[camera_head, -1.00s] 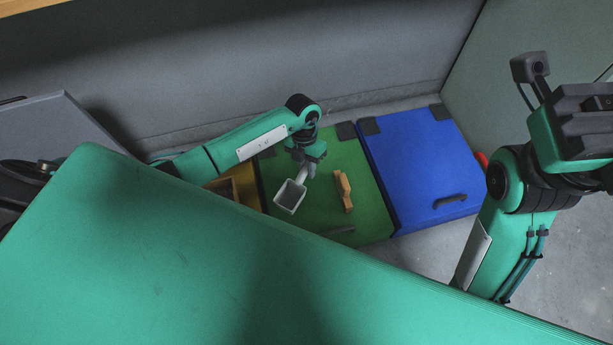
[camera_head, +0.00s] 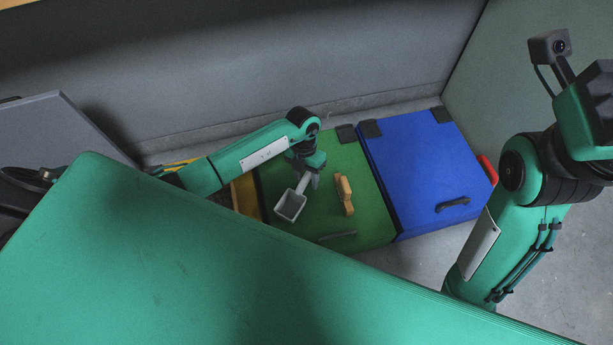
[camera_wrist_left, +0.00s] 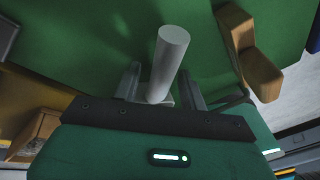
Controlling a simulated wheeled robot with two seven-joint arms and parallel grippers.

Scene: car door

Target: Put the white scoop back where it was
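The white scoop (camera_head: 290,206) is at the front left part of the green box lid (camera_head: 323,215). Its handle runs up and right to my left gripper (camera_head: 311,181). In the left wrist view the round white handle (camera_wrist_left: 168,62) stands between the two dark fingers (camera_wrist_left: 161,88). A narrow gap shows on each side, so the gripper looks open around it. The scoop's bowl is hidden in that view. Whether the scoop rests fully on the lid is hard to tell. My right arm shows at the right, but its gripper is out of view.
A blue box (camera_head: 415,165) stands to the right, a yellow one (camera_head: 246,196) to the left. A green panel (camera_head: 190,260) fills the foreground.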

